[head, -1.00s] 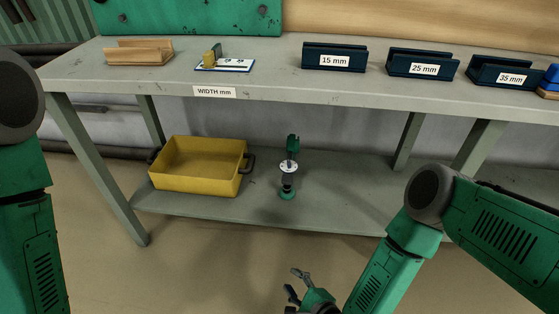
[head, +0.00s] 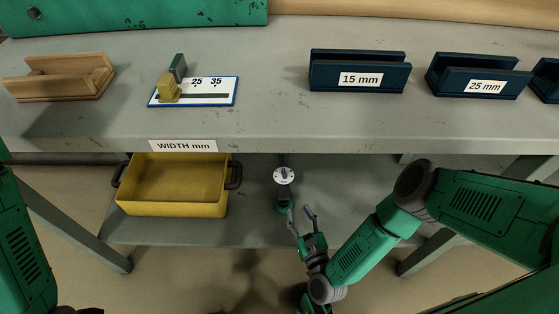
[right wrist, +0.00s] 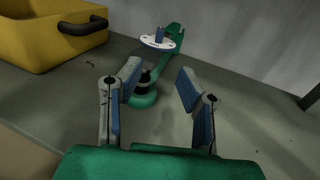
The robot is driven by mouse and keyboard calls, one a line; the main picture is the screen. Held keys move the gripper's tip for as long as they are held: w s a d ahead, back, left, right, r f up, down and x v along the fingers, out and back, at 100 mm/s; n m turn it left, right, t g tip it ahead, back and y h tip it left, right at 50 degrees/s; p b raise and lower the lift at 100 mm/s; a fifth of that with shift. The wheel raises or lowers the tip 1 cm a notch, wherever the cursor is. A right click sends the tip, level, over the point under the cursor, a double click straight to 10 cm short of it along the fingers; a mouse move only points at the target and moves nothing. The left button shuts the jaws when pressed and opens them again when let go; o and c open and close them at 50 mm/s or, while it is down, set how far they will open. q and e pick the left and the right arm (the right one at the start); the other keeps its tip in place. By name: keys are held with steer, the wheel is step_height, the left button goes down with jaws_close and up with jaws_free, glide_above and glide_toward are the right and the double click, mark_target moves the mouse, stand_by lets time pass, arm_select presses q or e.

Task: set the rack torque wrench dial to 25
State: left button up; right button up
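A white round dial (head: 284,176) with a small blue-grey knob sits on a green stand on the lower shelf, below the bench top. The right wrist view also shows the dial (right wrist: 150,43) and the stand's green base (right wrist: 146,99). The marks on the dial are too small to read. My right gripper (head: 299,211) is open and empty, in front of and below the dial in the head view. In the right wrist view, its fingers (right wrist: 159,78) stand apart, with the dial beyond them. My left gripper's fingers do not show.
A yellow bin (head: 172,208) stands left of the dial on the lower shelf (head: 250,235). The bench top (head: 270,110) overhangs the dial. On it are a width slider gauge (head: 222,87), a wooden holder (head: 60,85) and dark blue holders (head: 330,76).

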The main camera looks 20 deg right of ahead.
mark_target(285, 177)
steer(key=w+b, duration=0.3)
steer(key=w, duration=0.9)
steer(key=shift+w+a+b, duration=0.15)
steer(key=shift+w+b, duration=0.15)
steer(key=shift+b, duration=0.05)
steer(key=shift+w, duration=0.65)
jaws_close()
